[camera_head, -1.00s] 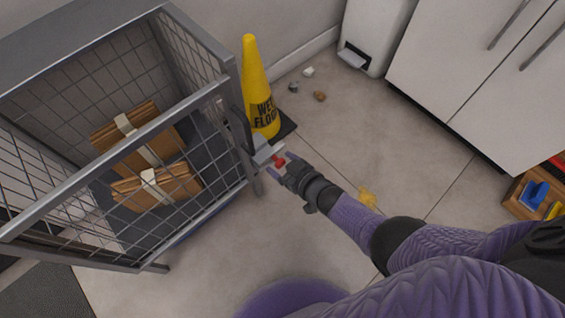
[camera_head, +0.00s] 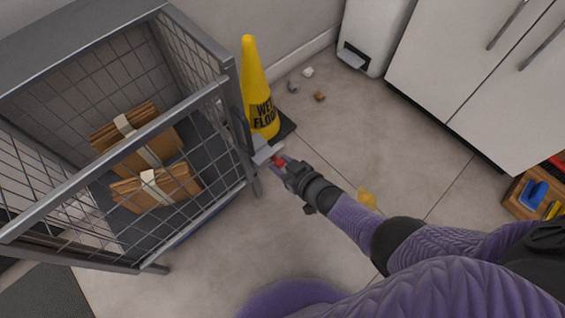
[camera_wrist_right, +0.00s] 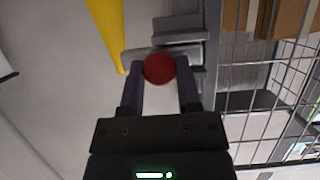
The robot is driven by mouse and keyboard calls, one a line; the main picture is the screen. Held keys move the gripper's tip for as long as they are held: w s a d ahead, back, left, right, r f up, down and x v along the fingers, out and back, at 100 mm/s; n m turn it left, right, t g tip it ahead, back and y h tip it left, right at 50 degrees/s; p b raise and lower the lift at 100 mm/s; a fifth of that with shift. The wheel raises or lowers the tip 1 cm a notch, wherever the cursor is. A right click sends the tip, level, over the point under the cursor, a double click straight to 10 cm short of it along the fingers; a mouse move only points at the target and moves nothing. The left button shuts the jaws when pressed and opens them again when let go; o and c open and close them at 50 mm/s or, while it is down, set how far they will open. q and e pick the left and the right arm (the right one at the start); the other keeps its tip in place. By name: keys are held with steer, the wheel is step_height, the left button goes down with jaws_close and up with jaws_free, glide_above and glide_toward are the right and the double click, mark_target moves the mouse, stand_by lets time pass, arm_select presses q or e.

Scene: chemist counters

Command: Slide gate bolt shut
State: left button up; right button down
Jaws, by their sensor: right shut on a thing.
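The wire cage gate (camera_head: 130,165) has a metal bolt housing (camera_head: 264,151) at its right edge. The bolt has a red knob (camera_head: 280,161). In the right wrist view the knob shows as a round red ball (camera_wrist_right: 159,68) between my right fingers, in front of the grey bolt housing (camera_wrist_right: 165,49). My right gripper (camera_head: 284,164) is shut on the knob. How far the bolt reaches into its catch is hidden. My left gripper is not in view.
A yellow wet-floor cone (camera_head: 257,95) stands right behind the bolt, beside the cage post. Strapped brown bundles (camera_head: 155,188) lie inside the cage. Small scraps (camera_head: 319,96) litter the floor. White cabinets (camera_head: 480,75) stand at right. Floor right of the cage is mostly clear.

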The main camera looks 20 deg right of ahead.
mark_target(260, 169)
stand_by(0.8)
steer(key=a, duration=0.1)
steer(key=s+a, duration=0.1)
steer(key=a, duration=0.2)
steer(key=shift+s, duration=0.25)
steer(key=shift+s+a+f, duration=0.1)
steer(key=shift+a, duration=0.05)
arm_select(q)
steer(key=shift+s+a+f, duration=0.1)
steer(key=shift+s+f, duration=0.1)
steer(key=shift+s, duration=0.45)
arm_select(e)
steer(key=shift+c, duration=1.6)
jaws_free()
steer(key=shift+a, duration=0.1)
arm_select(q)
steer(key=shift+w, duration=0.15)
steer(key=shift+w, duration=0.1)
